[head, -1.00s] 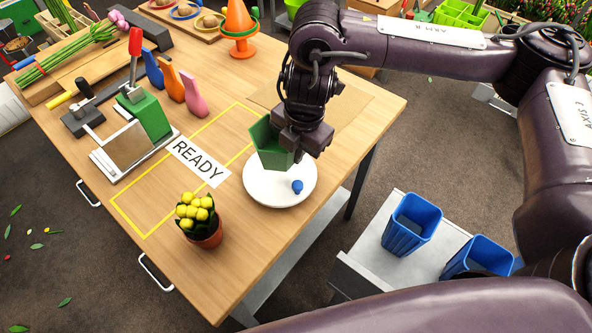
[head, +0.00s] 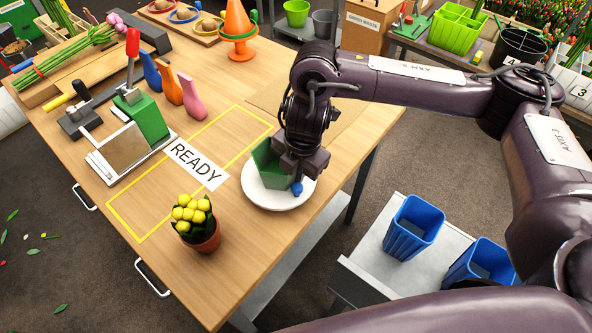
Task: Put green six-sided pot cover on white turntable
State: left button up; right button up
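The green six-sided pot cover (head: 268,165) is over the white turntable (head: 258,195) on the wooden table. Its base looks at or just above the plate; I cannot tell whether it touches. My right gripper (head: 294,172) is at the right side of the cover, shut on its wall, with the fingertips partly hidden. A small blue knob (head: 297,188) shows at the turntable's right part, just below the gripper. My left gripper is not in view.
A READY label (head: 197,164) and yellow outline lie to the left. A green press with a red handle (head: 145,115) stands further left. Blue bins (head: 413,228) stand on a lower shelf at right.

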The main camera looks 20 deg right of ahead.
jog(key=shift+o, duration=1.2)
notch_tip(320, 180, up, 12)
jog(key=s+p, duration=0.1)
jog(key=p, duration=0.1)
jog(key=shift+d+r, duration=0.15)
jog(key=shift+d, duration=0.3)
jog(key=shift+s, duration=0.1)
